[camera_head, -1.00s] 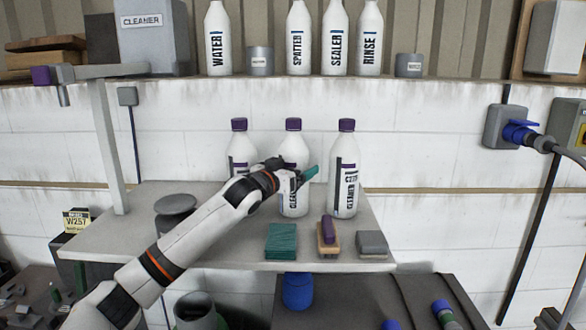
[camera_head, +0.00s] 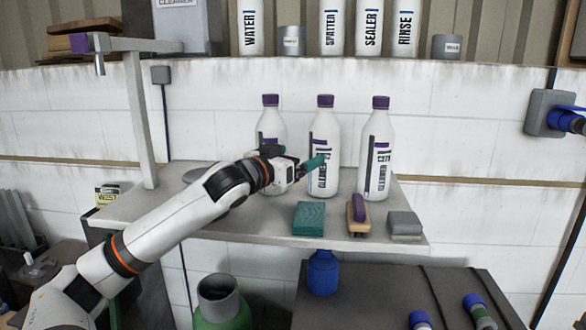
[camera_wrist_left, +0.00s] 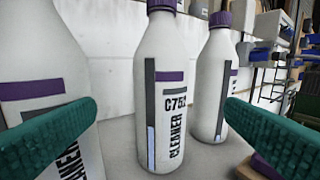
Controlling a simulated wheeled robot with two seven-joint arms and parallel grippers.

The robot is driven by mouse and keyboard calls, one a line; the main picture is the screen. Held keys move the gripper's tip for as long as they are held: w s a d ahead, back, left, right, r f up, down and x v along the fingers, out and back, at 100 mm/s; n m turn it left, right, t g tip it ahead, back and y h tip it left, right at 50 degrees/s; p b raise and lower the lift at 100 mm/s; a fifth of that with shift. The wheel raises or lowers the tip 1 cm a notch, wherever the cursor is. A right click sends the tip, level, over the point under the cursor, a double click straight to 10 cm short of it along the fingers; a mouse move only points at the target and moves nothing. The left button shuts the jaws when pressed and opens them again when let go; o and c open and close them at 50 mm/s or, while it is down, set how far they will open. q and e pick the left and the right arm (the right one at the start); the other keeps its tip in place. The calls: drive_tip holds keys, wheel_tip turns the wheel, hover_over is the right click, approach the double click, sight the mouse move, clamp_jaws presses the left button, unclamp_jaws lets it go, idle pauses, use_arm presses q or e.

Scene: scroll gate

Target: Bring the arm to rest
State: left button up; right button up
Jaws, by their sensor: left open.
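My left arm comes in from the lower left of the head view. Its gripper (camera_head: 308,162) is over the shelf, in front of the white cleaner bottles with purple caps. In the left wrist view its two green fingers (camera_wrist_left: 160,128) are wide apart with nothing between them. The middle bottle (camera_head: 324,150) is partly behind the gripper. The right bottle (camera_head: 377,155) stands clear of it, and the left bottle (camera_head: 270,128) is partly hidden by it. In the wrist view a bottle labelled C752 (camera_wrist_left: 165,90) stands upright beyond the fingers. My right gripper is not in view.
The shelf (camera_head: 270,222) also carries a green block (camera_head: 308,219), a brush (camera_head: 357,216) and a grey block (camera_head: 404,224) along its front edge. A metal post (camera_head: 140,120) rises at its left. More bottles (camera_head: 331,28) stand on the ledge above.

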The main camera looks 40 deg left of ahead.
use_arm(q)
drive_tip(key=shift+s, duration=0.5)
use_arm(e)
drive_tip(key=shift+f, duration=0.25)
use_arm(q)
drive_tip(key=shift+r, duration=0.1)
